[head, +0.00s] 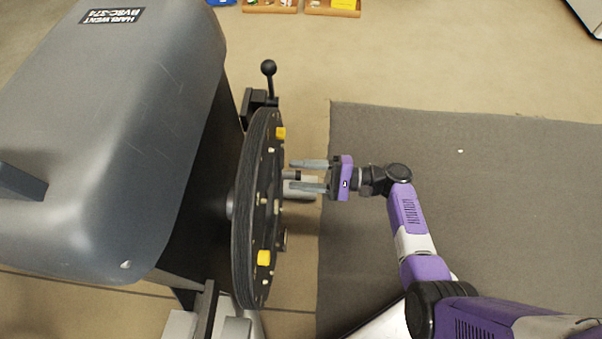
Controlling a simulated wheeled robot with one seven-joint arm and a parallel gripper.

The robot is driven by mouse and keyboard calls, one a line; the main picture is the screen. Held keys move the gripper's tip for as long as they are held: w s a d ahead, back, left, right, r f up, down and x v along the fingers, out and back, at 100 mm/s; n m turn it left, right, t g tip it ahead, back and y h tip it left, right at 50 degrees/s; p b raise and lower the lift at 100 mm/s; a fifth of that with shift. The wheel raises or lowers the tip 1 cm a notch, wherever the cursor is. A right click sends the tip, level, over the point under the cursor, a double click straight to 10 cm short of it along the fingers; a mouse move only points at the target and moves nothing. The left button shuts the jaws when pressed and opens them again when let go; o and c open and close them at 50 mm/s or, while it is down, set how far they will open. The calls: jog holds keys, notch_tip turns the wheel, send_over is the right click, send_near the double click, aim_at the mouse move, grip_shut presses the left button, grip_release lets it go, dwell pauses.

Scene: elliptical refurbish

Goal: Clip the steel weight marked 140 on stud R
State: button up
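The upright black wheel (258,215) of the machine stands on edge, seen almost edge-on, with several small studs on its right face. Two yellow blocks sit on that face, an upper one (281,133) and a lower one (264,258). My gripper (293,175) points left at the middle of this face, its two grey fingers apart. A short grey cylindrical part shows between and below the fingers; I cannot tell whether it belongs to the wheel. No marking 140 or letter R is readable, and I cannot pick out the steel weight or stud R.
The grey machine housing (120,120) fills the left side. A black ball-topped lever (268,82) rises beside the wheel's top. Wooden trays (331,10) with small items lie on the floor at the top edge. A dark mat (500,200) covers the right, mostly clear.

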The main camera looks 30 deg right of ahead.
jog(key=shift+d, duration=0.1)
jog(key=p+v, duration=0.1)
jog(key=v, duration=0.6)
jog(key=shift+s+d+p, duration=0.25)
jog(key=shift+p, duration=0.05)
jog(key=shift+w, duration=0.1)
